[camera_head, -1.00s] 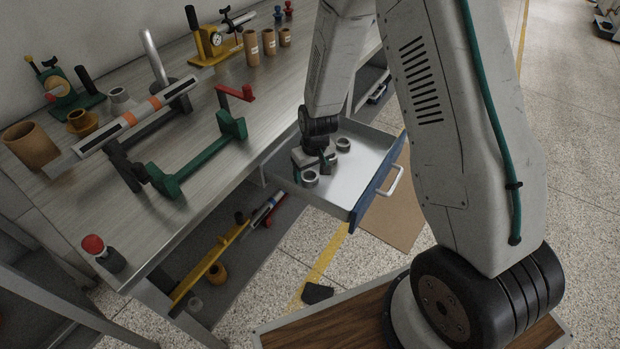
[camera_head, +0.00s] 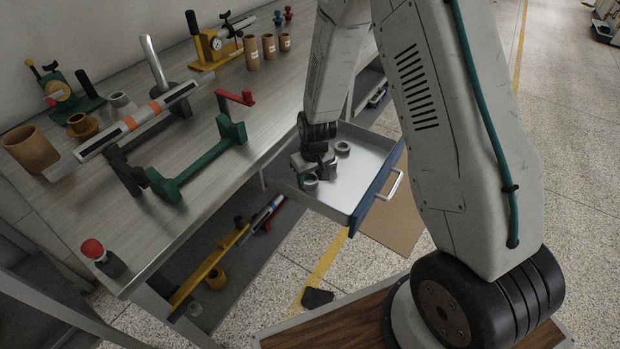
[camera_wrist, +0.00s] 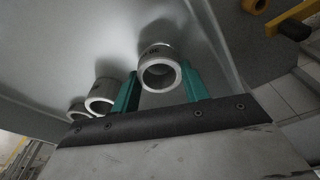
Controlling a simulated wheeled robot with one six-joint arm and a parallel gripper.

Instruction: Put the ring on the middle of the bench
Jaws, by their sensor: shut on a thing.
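My gripper (camera_head: 311,179) is down inside the open drawer, below the bench top. In the wrist view its teal fingers (camera_wrist: 158,90) are shut on a grey metal ring (camera_wrist: 160,70), one finger on each side. The ring also shows in the head view (camera_head: 310,184), near the drawer's left end. Two more grey rings, one nearer (camera_wrist: 101,96) and one farther (camera_wrist: 78,112), lie in a row to the left in the wrist view. The bench (camera_head: 205,135) has a long grey top, with a green stand (camera_head: 200,165) near its front edge.
The drawer (camera_head: 365,165) has a blue front with a white handle. On the bench stand a long tool on supports (camera_head: 130,125), a brown cup (camera_head: 30,148), cardboard tubes (camera_head: 268,46), a yellow gauge stand (camera_head: 215,48) and a red-topped bottle (camera_head: 103,257). Bare bench top lies around the green stand.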

